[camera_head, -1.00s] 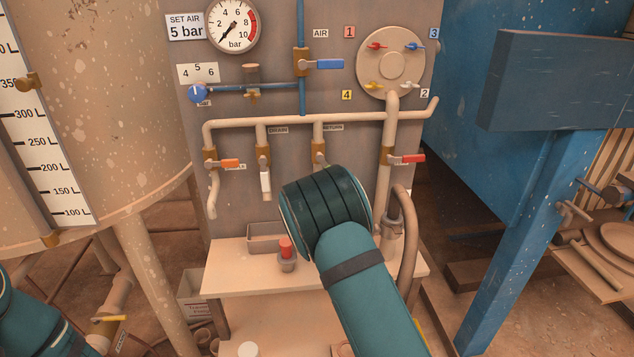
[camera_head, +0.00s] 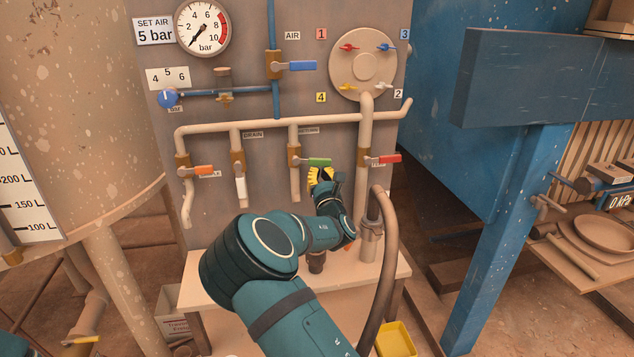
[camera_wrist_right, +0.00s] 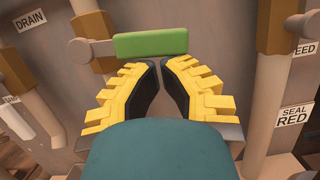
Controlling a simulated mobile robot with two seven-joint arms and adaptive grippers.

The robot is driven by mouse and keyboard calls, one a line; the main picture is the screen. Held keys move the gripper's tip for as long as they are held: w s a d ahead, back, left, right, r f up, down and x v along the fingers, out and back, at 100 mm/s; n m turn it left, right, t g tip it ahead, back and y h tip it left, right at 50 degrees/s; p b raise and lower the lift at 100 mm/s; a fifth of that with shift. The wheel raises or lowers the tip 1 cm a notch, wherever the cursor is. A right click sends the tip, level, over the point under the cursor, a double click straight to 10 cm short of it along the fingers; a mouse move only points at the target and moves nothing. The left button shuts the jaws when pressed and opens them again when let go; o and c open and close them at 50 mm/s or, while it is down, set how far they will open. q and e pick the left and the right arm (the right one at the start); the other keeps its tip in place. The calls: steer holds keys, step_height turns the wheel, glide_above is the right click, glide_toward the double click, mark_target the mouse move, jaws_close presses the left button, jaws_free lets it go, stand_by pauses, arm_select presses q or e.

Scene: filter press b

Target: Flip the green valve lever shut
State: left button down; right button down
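The green valve lever (camera_head: 319,162) sticks out horizontally to the right from its brass valve (camera_head: 295,156) on the grey panel, under the RETURN label. In the right wrist view, the green lever (camera_wrist_right: 150,42) lies just beyond the fingertips. My right gripper (camera_head: 321,174) is just below the lever handle, and its yellow fingers also show in the right wrist view (camera_wrist_right: 158,63). Its fingertips are drawn together with nothing between them. Whether they touch the lever is unclear. My left gripper is out of view.
An orange lever (camera_head: 204,170) and a downward white lever (camera_head: 241,190) are to the left. A red lever (camera_head: 385,159) is close on the right. A hose (camera_head: 386,260) rises beside my right arm. A shelf (camera_head: 215,286) stands below.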

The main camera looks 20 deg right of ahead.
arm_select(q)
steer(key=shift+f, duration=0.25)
arm_select(e)
steer(key=shift+d+r, duration=0.2)
steer(key=shift+r, duration=0.2)
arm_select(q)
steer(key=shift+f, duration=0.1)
